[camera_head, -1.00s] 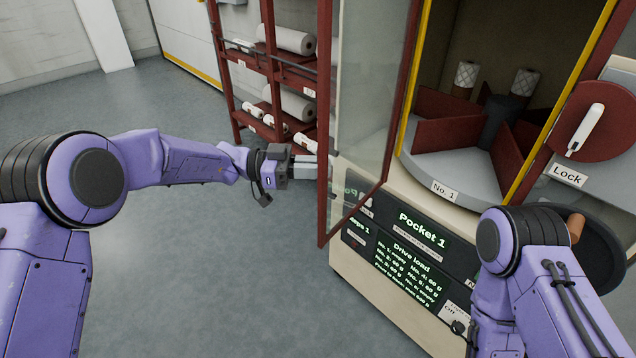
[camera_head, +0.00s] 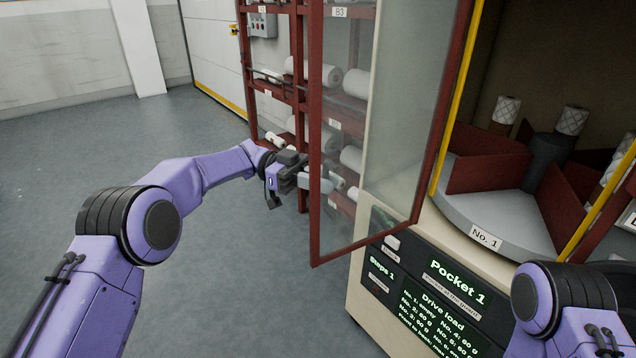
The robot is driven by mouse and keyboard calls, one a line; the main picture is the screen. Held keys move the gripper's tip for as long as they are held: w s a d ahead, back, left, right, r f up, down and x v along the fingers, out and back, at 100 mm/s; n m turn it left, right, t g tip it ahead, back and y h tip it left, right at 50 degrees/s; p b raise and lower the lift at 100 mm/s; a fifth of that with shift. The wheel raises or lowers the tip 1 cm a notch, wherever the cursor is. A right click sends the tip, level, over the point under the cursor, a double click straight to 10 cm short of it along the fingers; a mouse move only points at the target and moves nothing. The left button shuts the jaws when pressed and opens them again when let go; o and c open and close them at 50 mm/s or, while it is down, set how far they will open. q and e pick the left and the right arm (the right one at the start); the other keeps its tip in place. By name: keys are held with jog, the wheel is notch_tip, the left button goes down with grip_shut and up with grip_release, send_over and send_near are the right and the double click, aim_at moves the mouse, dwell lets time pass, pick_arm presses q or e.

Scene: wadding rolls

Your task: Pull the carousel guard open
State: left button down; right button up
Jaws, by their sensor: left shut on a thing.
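The carousel guard (camera_head: 312,225) is a glass panel in a dark red frame. It stands swung out to the left of the carousel opening, and the opening is uncovered. My left gripper (camera_head: 318,182) is at the guard's free outer edge, shut on the guard; the grip itself is partly hidden by the frame. Inside the cabinet the carousel (camera_head: 480,215) has a grey disc marked No. 1 and red dividers. My right arm shows only in part at the lower right, with its gripper out of view.
A red rack (camera_head: 300,110) with several white rolls stands behind the guard. The cabinet's display panel (camera_head: 430,290) reads Pocket 1, below the opening. A yellow post (camera_head: 455,100) edges the opening. The grey floor (camera_head: 230,290) at left is clear.

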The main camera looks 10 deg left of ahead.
pick_arm(q)
jog(key=shift+d+r, duration=0.15)
jog(key=shift+d, duration=0.05)
jog(key=c, duration=1.4)
grip_release()
jog(key=shift+o, duration=0.9)
jog(key=shift+w+d, duration=0.1)
jog(key=shift+d, duration=0.25)
jog(key=shift+w+a, duration=0.1)
jog(key=shift+a, duration=0.15)
jog(key=b+v, duration=0.1)
jog(key=v, duration=0.6)
jog(key=shift+a, duration=0.2)
